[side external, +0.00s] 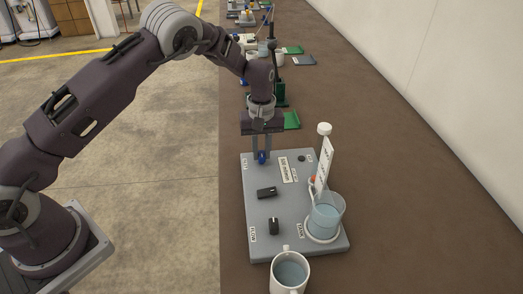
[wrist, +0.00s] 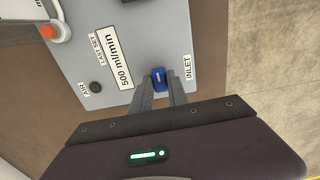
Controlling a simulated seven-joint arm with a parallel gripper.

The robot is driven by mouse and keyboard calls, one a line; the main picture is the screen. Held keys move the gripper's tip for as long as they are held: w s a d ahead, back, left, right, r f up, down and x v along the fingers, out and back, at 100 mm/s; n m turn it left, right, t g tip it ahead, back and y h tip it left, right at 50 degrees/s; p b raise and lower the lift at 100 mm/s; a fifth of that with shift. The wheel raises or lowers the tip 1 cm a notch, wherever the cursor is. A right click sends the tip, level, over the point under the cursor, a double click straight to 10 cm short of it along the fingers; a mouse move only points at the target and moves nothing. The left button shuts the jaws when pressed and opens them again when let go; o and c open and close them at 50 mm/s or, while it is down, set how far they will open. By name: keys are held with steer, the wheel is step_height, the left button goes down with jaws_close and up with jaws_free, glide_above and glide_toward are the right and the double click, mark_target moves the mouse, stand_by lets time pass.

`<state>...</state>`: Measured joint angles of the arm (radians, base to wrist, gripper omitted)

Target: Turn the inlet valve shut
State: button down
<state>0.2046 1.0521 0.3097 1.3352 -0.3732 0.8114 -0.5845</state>
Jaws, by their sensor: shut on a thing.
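The blue inlet valve knob (wrist: 158,76) sits at the edge of the grey panel (wrist: 200,50), beside the INLET label (wrist: 187,68). In the side external view the blue knob (side external: 262,158) shows at the panel's far left corner. My gripper (side external: 262,154) points down over it, and the fingers (wrist: 160,84) are shut on the knob. The fingers hide part of the knob's sides. The grey panel (side external: 250,215) lies flat on the brown bench.
Two black knobs (side external: 266,193) (side external: 273,227) stand on the panel. A clear beaker of bluish liquid (side external: 328,222) and a white-capped column (side external: 324,130) are at its right. A mug (side external: 289,273) stands in front. Green and other items sit farther along the bench.

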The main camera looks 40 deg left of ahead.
mark_target(261, 153)
steer(key=c, duration=1.3)
jaws_free()
step_height(261, 153, up, 7)
steer(key=shift+r, duration=0.1)
steer(key=s+a+r+m+t+h, duration=0.1)
steer(key=s+r+m, duration=0.1)
steer(key=s+r, duration=0.75)
steer(key=s+r+m+t, duration=0.2)
steer(key=s+r, duration=0.4)
steer(key=r, duration=0.6)
steer(key=s+m+t, duration=0.1)
steer(key=s, duration=0.5)
steer(key=s+m, duration=0.2)
steer(key=s, duration=0.5)
steer(key=s+a+m+t+y, duration=0.1)
steer(key=s+m, duration=0.1)
steer(key=s, duration=0.5)
steer(key=shift+f+t, duration=0.3)
steer(key=shift+f, duration=0.05)
